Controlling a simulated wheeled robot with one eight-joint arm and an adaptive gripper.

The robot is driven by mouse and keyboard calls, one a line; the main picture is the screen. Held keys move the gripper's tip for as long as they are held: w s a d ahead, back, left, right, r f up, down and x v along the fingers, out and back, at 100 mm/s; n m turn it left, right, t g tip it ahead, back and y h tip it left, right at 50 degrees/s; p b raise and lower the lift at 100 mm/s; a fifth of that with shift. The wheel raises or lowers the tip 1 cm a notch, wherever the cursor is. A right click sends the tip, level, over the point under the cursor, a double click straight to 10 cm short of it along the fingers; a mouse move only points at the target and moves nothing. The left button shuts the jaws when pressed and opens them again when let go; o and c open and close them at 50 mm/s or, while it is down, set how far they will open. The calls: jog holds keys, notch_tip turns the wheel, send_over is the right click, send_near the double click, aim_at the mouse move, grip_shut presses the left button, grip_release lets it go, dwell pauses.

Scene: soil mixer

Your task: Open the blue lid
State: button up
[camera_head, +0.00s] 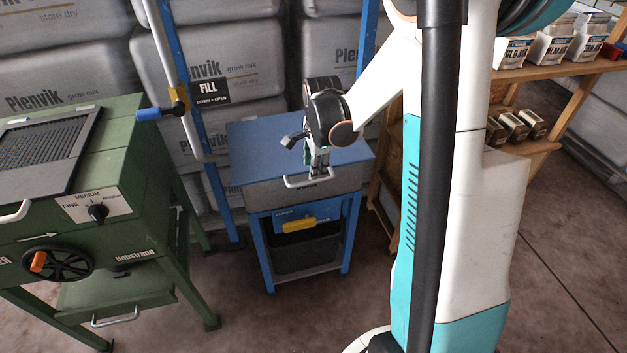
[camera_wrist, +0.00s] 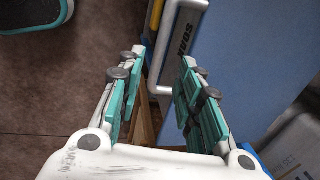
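The blue lid (camera_head: 260,147) lies flat and shut on a grey bin (camera_head: 270,192) set in a blue stand. A pale bar handle (camera_head: 309,182) is on its front side. My gripper (camera_head: 318,165) is over the lid's front edge, close to the handle; contact cannot be told. In the wrist view, my gripper (camera_wrist: 157,68) has its two teal-padded fingers apart, with nothing clearly held between them. The blue lid surface (camera_wrist: 255,60) fills the right side there, beside a pale part lettered "SOAK" (camera_wrist: 183,35).
A blue-handled lever (camera_head: 160,113) hangs by a FILL sign (camera_head: 211,88). A yellow handle (camera_head: 299,225) sits below the bin. Wooden shelves (camera_head: 545,72) are at right. Bare floor lies in front.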

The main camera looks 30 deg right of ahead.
aim_at(314, 181)
jog(key=f, duration=0.2)
jog(key=f+b, duration=0.1)
jog(key=f, duration=0.1)
jog(key=w+f+b, duration=0.1)
jog(key=f, duration=0.1)
jog(key=shift+d, duration=0.15)
grip_shut()
